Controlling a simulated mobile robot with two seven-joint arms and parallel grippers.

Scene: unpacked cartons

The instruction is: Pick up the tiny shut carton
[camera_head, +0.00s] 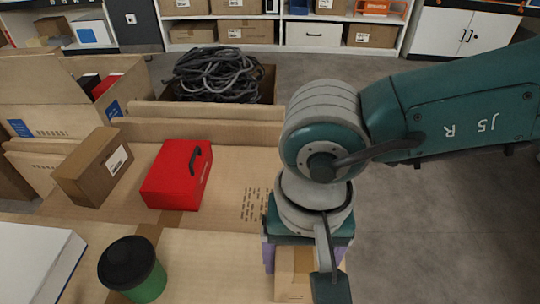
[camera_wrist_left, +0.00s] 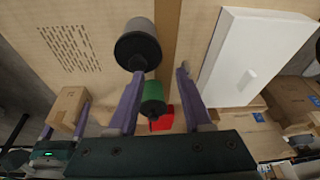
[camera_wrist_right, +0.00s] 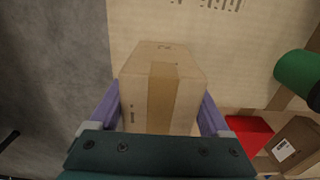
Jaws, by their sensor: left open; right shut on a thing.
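The tiny shut carton (camera_head: 293,273) is light brown with a tape strip; my arm and gripper partly hide it in the head view. My right gripper (camera_wrist_right: 163,105) is shut on it, with a purple finger on each side of the carton (camera_wrist_right: 187,100) in the right wrist view. The held carton (camera_wrist_left: 68,105) also shows at the left of the left wrist view. I cannot tell whether it touches the cardboard surface below. My left gripper (camera_wrist_left: 160,72) is open and is not in the head view; a dark cylinder (camera_wrist_left: 137,45) shows near its left finger.
A red box (camera_head: 175,180), a larger brown carton (camera_head: 95,165), a green jar with a black lid (camera_head: 148,287) and a white box (camera_head: 35,262) stand to the left. Behind are an open carton (camera_head: 50,90) and a cable coil (camera_head: 220,75). Grey floor is clear at right.

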